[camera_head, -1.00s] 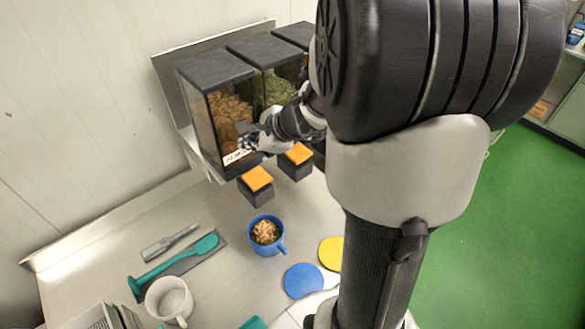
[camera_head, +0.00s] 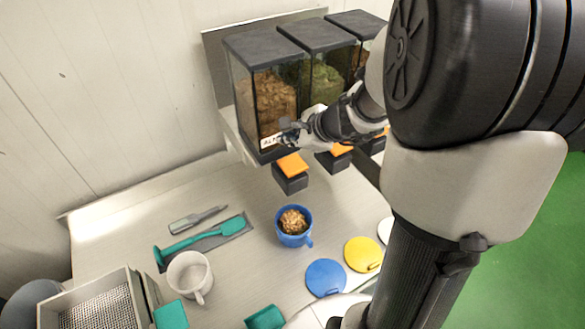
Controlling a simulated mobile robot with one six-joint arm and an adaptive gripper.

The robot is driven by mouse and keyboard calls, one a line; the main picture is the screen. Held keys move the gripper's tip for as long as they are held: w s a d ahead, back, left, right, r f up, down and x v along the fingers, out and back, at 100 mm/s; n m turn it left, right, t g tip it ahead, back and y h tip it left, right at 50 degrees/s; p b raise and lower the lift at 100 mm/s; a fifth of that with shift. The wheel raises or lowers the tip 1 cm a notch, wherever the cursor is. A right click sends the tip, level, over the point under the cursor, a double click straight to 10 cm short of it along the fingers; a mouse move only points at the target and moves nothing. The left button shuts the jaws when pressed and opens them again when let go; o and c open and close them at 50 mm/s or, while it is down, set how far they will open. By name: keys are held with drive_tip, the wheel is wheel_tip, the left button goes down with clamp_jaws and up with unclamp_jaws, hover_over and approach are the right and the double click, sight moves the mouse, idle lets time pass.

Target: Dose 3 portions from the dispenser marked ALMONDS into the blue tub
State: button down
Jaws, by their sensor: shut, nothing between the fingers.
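The dispenser with brown nuts (camera_head: 265,105) is the leftmost in a wall row. Its white label (camera_head: 270,142) is partly hidden by my gripper and shows only its first letters, "AL". Its orange-topped outlet block (camera_head: 291,172) juts out below. My gripper (camera_head: 287,134) is shut and empty, close in front of the label and above the orange top. Whether it touches the dispenser I cannot tell. The blue tub (camera_head: 292,240) stands upright on the counter below the outlet, with light brown pieces inside.
Two more dispensers, one with green contents (camera_head: 322,85), stand to the right. A blue lid (camera_head: 326,278) and yellow lid (camera_head: 362,254) lie right of the tub.

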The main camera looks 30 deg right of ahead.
sight(285, 162)
wheel_tip(285, 162, down, 5)
drive_tip(key=b, duration=0.4)
drive_tip(key=shift+f, duration=0.15)
idle(1.1)
drive_tip(key=shift+f+b, duration=0.3)
drive_tip(key=shift+b, duration=0.25)
drive_tip(key=shift+f+b, duration=1)
drive_tip(key=shift+b, duration=0.05)
idle(0.8)
drive_tip(key=shift+r, duration=0.1)
drive_tip(key=shift+r+p, duration=1.25)
drive_tip(key=shift+r, duration=0.1)
wheel_tip(285, 162, up, 5)
drive_tip(key=p, duration=0.4)
drive_tip(key=shift+r, duration=0.1)
